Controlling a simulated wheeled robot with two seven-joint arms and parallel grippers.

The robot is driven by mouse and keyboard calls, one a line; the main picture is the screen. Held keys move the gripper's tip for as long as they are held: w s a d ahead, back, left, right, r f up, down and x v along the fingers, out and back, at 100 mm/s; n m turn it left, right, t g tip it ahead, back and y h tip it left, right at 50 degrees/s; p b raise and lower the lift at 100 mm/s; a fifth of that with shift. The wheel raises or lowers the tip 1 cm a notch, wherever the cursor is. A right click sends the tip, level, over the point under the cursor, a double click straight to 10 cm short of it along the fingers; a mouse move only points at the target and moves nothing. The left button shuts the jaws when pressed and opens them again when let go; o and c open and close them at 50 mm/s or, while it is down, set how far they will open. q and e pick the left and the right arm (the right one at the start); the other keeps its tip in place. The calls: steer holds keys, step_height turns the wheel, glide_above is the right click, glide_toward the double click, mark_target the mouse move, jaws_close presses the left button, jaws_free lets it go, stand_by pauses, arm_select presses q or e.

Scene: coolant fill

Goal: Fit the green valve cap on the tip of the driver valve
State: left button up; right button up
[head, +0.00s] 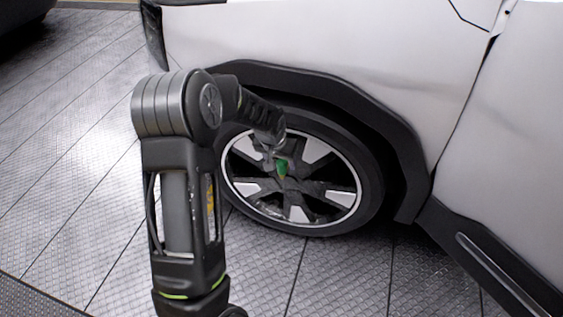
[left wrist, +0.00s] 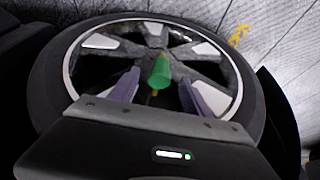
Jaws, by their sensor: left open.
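The green valve cap (left wrist: 159,72) shows between the two spread fingers of my left gripper (left wrist: 160,80) in the left wrist view, in front of the wheel. In the head view the green cap (head: 282,169) is a small patch at the wheel's middle, just below my left gripper (head: 273,150). The fingers are open, with a gap on both sides of the cap. A thin brownish piece shows by the cap's near end; I cannot tell whether it is the valve. Whether the cap touches the valve tip is not clear. My right gripper is not in view.
The wheel (head: 335,142) has a black tyre and silver spokes, under the dark arch (head: 370,105) of a white car (head: 330,40). The car body stands close above and right. Grey patterned floor (head: 60,170) is clear at left.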

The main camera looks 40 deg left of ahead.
arm_select(q)
steer(key=v, duration=0.5)
steer(key=shift+r+p, duration=0.15)
steer(key=shift+p, duration=0.25)
stand_by(0.4)
steer(key=s+d+f+h, duration=0.35)
steer(key=d+f, duration=1.15)
steer(key=d, duration=0.5)
steer(key=s+d+f+g+h, duration=0.1)
steer(key=s+d+f, duration=0.2)
steer(key=s+d, duration=0.3)
steer(key=s+d+f+m+g, duration=0.1)
steer(key=s+d+f+g, duration=0.2)
steer(key=s, duration=0.6)
steer(key=s+d+f+h, duration=0.1)
steer(key=s+d+f, duration=0.2)
steer(key=s+d, duration=0.35)
step_height(320, 180, up, 20)
steer(key=p, duration=2)
steer(key=shift+s+a, duration=0.25)
steer(key=shift+a, duration=0.1)
